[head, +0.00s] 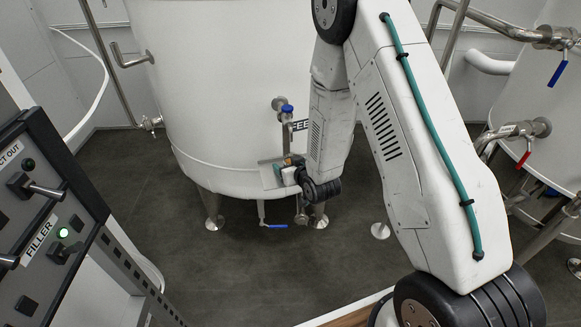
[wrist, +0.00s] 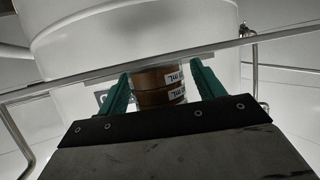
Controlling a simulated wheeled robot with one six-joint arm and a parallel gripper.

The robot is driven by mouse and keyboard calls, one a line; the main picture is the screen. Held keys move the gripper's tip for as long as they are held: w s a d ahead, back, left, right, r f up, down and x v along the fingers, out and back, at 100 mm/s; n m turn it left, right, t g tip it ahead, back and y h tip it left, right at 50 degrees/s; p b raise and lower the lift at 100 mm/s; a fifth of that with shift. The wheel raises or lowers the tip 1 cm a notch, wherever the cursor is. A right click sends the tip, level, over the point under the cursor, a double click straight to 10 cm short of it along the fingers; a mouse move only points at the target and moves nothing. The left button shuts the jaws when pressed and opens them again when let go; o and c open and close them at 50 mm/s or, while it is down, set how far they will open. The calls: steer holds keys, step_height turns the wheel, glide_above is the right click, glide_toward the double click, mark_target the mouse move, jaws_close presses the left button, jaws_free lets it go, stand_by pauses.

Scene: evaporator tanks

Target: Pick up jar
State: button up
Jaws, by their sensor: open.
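In the wrist view a brown jar (wrist: 155,97) with a white printed label shows between the two green fingers of my gripper (wrist: 160,72). A second brown band with a similar label shows directly above it; I cannot tell whether this is another jar or a reflection. The fingers are apart, one on each side of the jar, and contact with it is not visible. In the head view my gripper (head: 284,172) is small and partly hidden by my arm, in front of the white tank. The jar cannot be made out clearly there.
A large white tank (head: 215,90) on metal legs stands behind my gripper. A blue-handled valve (head: 287,109) and pipes are close by. A control panel (head: 50,215) with switches and a lit green lamp is at left. A metal edge (wrist: 225,45) crosses the wrist view. Dark floor lies open below.

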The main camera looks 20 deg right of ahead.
steer(key=shift+w+f, duration=0.1)
steer(key=shift+w, duration=0.05)
steer(key=c, duration=1.2)
